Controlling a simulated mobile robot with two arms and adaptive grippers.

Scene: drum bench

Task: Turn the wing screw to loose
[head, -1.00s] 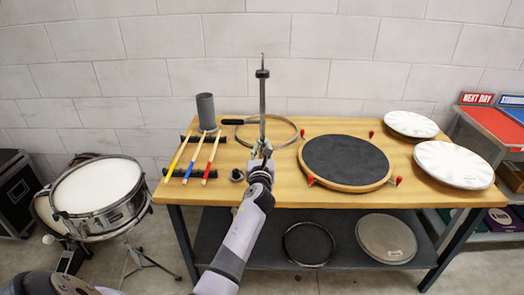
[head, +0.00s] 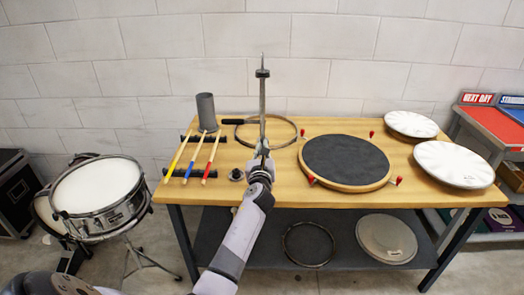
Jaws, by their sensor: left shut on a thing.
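A thin metal stand (head: 262,105) rises upright at the middle of the bench, with a dark collar (head: 262,73) near its top and a narrow tip above. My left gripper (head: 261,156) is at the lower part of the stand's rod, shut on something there. The wing screw is not clearly visible; my gripper and wrist cover that part of the stand, so I take it to be between the fingers. My right gripper is not in view.
On the wooden bench (head: 340,203), drumsticks (head: 196,155), a grey cup (head: 206,112) and a hoop (head: 286,139) lie left and behind. A round dark pad (head: 347,160) and white drumheads (head: 454,164) lie right. A snare drum (head: 98,195) stands off the bench's left end.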

